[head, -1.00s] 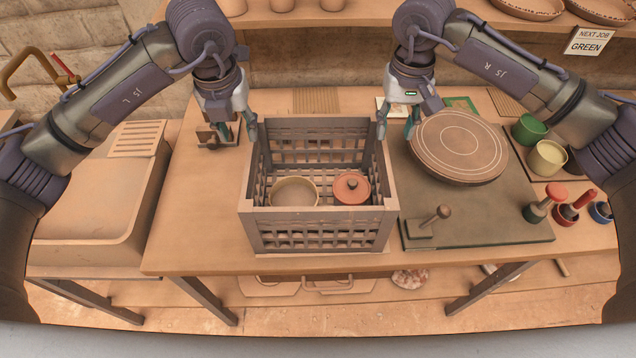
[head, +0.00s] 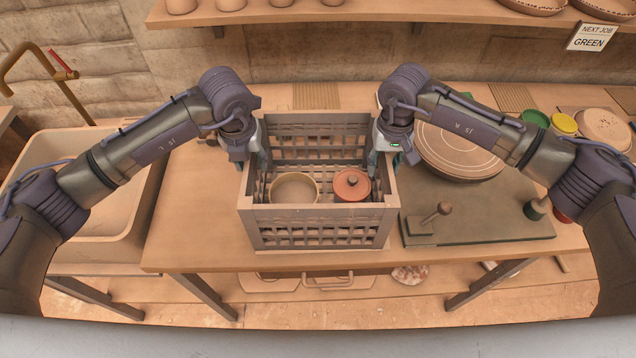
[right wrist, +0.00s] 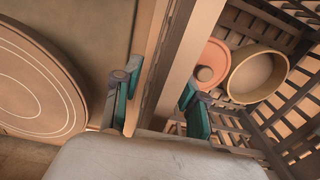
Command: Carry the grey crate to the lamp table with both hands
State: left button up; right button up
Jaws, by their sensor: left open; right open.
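The grey crate (head: 318,215) stands upright on the wooden table, with slatted walls. Inside it are a beige round dish (head: 294,188) and a reddish lidded pot (head: 351,186). My left gripper (head: 257,165) is at the crate's left wall, with its fingers pointing down; whether they straddle the wall is hard to see. My right gripper (head: 379,165) is at the right wall. In the right wrist view its teal fingers (right wrist: 160,105) are open, one on each side of the crate's wall (right wrist: 178,75), with gaps showing. The lamp table cannot be made out.
A sink (head: 100,195) is at the left. Bare tabletop (head: 195,215) lies left of the crate. A shelf (head: 370,10) runs along the back wall.

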pick_arm(q)
jog(key=shift+f, duration=0.25)
pick_arm(e)
jog(key=shift+f, duration=0.25)
pick_arm(q)
grip_shut()
pick_arm(e)
grip_shut()
pick_arm(q)
jog(key=shift+r, duration=0.1)
pick_arm(e)
jog(key=shift+r, duration=0.1)
